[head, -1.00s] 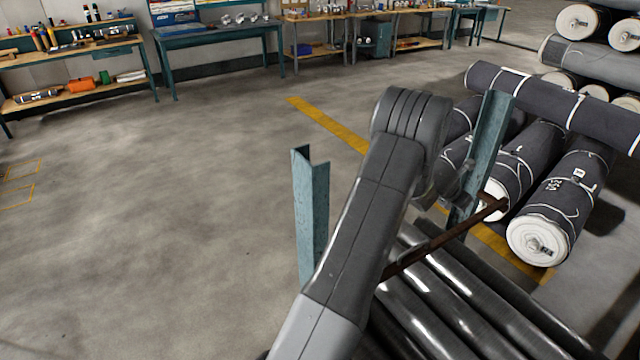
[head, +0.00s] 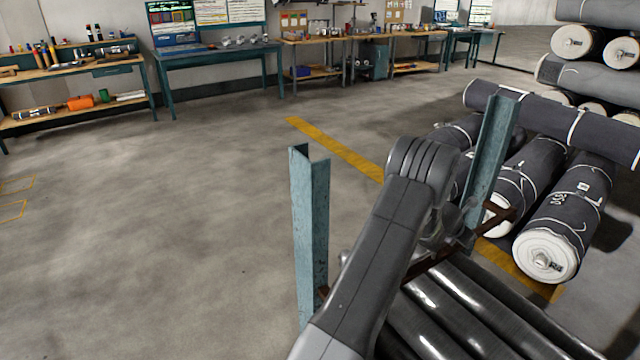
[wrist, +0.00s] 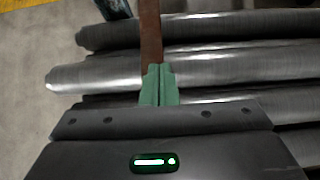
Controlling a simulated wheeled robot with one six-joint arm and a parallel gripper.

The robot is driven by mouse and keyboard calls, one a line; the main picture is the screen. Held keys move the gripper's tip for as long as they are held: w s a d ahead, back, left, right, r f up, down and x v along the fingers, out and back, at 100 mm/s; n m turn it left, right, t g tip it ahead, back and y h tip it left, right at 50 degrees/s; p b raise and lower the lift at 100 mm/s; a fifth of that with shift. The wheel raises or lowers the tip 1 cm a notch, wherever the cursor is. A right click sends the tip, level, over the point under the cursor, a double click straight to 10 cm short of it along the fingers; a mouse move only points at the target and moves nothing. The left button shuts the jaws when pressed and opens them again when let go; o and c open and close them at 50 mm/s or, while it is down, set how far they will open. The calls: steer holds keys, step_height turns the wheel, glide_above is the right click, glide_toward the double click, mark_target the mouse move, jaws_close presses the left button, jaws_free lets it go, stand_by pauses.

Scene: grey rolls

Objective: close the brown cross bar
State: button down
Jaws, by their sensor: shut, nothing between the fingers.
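The brown cross bar (head: 440,258) runs low across the dark rolls, between the left teal post (head: 312,215) and the right teal post (head: 490,165). My arm hides its middle; a small brown piece shows beside the left post. Whether it touches or is seated at that post cannot be told. In the wrist view the bar (wrist: 150,35) runs straight away from my gripper (wrist: 160,85). The green fingers are shut together, empty, at the near visible end of the bar; contact is unclear. In the head view my arm hides the fingers.
Shiny dark rolls (head: 465,305) lie below the bar, and also show in the wrist view (wrist: 100,75). Grey wrapped rolls (head: 570,205) are stacked at the right. Workbenches (head: 215,55) line the back wall. The floor (head: 180,230) at left is clear.

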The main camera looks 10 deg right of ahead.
steer(key=shift+s+a+f, duration=0.2)
steer(key=shift+a+f, duration=0.05)
steer(key=shift+f, duration=0.4)
steer(key=v, duration=1.4)
steer(key=shift+w+d+r+b, duration=0.2)
steer(key=shift+r+b, duration=0.1)
steer(key=shift+r, duration=0.2)
steer(key=x, duration=1.3)
steer(key=shift+s+a, duration=0.1)
